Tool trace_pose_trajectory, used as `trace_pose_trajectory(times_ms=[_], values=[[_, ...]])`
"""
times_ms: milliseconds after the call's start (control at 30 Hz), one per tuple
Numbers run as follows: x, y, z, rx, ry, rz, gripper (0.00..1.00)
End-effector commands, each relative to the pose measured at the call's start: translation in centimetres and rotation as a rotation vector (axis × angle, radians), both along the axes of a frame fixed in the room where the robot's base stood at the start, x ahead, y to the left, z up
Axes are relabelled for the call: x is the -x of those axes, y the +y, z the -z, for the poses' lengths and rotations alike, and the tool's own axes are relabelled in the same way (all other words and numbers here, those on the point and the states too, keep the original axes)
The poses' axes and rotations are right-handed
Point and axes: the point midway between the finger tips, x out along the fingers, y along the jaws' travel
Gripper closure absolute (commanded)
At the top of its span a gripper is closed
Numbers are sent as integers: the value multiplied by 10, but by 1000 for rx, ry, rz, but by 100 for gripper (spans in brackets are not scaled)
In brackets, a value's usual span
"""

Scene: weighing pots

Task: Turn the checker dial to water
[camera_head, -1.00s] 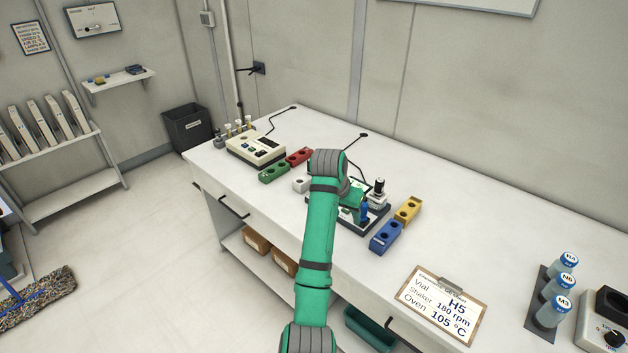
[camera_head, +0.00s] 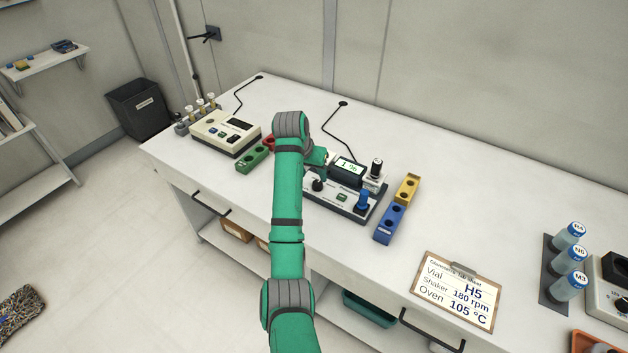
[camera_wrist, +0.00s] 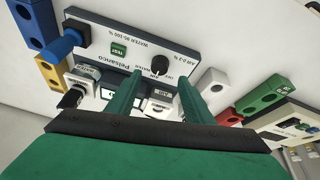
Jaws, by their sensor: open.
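The checker (camera_head: 335,203) is a grey-white box with a dark base and a raised display reading "1 %" (camera_head: 349,167). Its black dial (camera_head: 318,185) is at the left of the top panel, and it also shows in the wrist view (camera_wrist: 160,65). Lettering around the dial includes OFF and WATER, upside down in the wrist view; the pointer direction is too small to tell. Contact cannot be told.
A blue-topped post (camera_head: 362,203) and a black-topped vial holder (camera_head: 375,175) stand at the checker's right. Blue (camera_head: 390,223) and yellow (camera_head: 406,189) blocks lie beyond. A beige meter (camera_head: 225,133) and green block (camera_head: 252,158) are left. A clipboard (camera_head: 458,290) lies right.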

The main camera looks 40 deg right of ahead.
Motion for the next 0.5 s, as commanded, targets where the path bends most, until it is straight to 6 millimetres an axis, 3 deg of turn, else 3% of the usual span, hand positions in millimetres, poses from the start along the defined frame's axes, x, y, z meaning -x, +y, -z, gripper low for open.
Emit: trace_pose_trajectory(times_ms=[200, 500], values=[[-6, -13, 37, -2, 2, -1, 53], [-14, -17, 61, 0, 1, -9, 53]])
